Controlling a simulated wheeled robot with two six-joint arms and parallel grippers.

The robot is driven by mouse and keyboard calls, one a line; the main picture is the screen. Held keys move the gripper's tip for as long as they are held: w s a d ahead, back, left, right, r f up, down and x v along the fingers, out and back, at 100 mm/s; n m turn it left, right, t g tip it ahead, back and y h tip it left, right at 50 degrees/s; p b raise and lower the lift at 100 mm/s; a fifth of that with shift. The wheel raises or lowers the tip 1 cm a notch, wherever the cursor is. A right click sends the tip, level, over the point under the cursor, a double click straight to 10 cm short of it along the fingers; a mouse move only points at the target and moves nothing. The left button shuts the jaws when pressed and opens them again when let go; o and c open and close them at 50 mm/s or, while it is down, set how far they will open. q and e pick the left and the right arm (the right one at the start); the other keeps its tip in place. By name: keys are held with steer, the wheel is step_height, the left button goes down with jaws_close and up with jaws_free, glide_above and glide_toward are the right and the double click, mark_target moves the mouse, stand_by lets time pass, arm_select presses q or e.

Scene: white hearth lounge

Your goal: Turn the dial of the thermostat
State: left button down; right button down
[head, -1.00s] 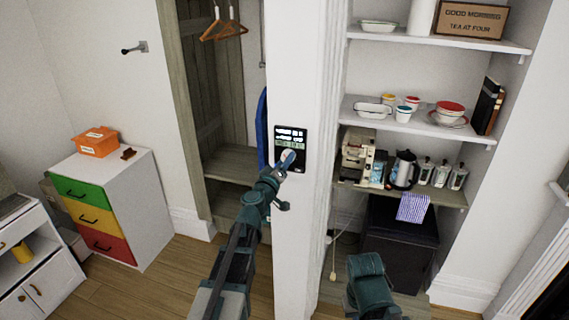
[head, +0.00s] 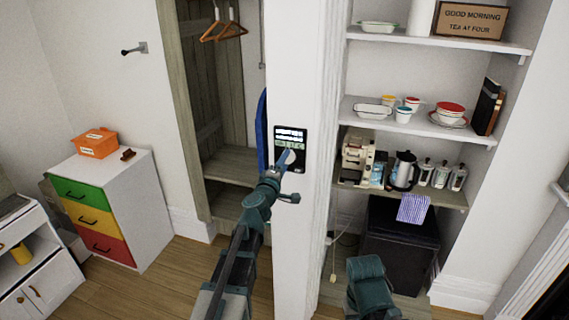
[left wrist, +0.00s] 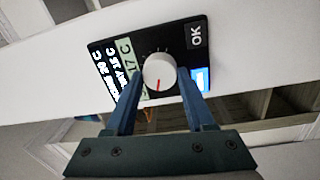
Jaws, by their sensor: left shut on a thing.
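The thermostat (head: 291,136) is a black panel with a lit display, mounted on the white pillar. Its dial (left wrist: 159,72) is a round white knob with a red pointer line, seen up close in the left wrist view. My left gripper (head: 288,157) is at the thermostat, its blue fingers (left wrist: 160,80) on either side of the dial and shut on it. The gripper hides most of the dial in the head view. A green display strip reading 17 C and an OK button (left wrist: 195,35) show beside the dial. My right gripper is out of view.
Right of the pillar, shelves (head: 415,125) hold bowls, cups and jars. Left of it is an open wardrobe (head: 230,160) with hangers. A drawer unit (head: 145,205) with coloured fronts stands at the left. Wooden floor between them is clear.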

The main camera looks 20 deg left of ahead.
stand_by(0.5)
arm_select(q)
steer(key=shift+c, duration=1.3)
jaws_free()
steer(key=shift+s, duration=0.1)
